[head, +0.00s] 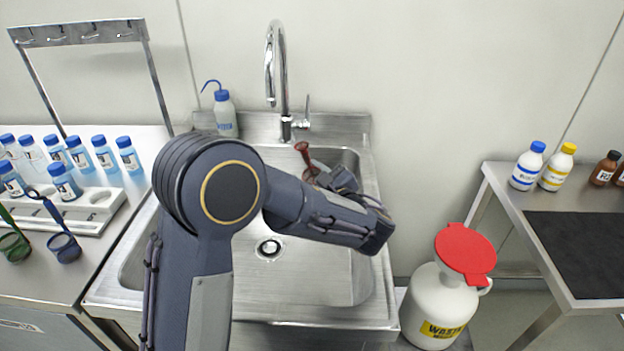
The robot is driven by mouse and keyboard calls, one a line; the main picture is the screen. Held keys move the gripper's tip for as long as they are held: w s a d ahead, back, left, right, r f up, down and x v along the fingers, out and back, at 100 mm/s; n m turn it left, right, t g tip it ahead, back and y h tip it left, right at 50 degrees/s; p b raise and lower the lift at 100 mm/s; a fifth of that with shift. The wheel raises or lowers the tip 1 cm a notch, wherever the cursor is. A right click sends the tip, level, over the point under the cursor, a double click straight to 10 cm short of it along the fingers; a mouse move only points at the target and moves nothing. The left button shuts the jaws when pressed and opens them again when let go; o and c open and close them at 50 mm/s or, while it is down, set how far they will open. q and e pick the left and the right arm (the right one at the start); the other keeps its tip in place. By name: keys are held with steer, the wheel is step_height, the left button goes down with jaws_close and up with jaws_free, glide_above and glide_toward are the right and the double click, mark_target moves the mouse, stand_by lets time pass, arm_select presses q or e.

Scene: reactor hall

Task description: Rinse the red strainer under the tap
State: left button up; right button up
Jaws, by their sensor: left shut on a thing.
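The red strainer (304,155) shows over the back of the steel sink (334,286). Its dark red upper end sticks up, and its lower part is partly hidden by my left gripper (335,180). My left gripper is shut on the strainer, and my left arm reaches across the sink in front of it. The chrome tap (277,60) rises behind the sink, with its spout end up and to the left of the strainer in the picture. No water shows from the spout. My right gripper is not in view.
A blue-capped wash bottle (225,114) stands left of the tap. On the left counter are a green strainer (14,246), a blue strainer (63,246) and a rack (92,212) of bottles. A white waste container (436,306) with a red funnel lid stands right of the sink.

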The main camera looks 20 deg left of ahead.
arm_select(q)
steer(key=f+x, duration=0.1)
steer(key=x, duration=1.2)
steer(key=shift+f+b, duration=0.25)
steer(key=shift+b, duration=0.2)
steer(key=shift+d, duration=0.1)
steer(key=shift+w+d, duration=0.1)
steer(key=shift+w+d, duration=0.3)
steer(key=shift+w, duration=0.05)
steer(key=shift+s+a, duration=0.1)
stand_by(0.4)
steer(key=shift+s+a+b, duration=0.3)
steer(key=shift+s+b, duration=0.05)
steer(key=shift+w+d, duration=0.1)
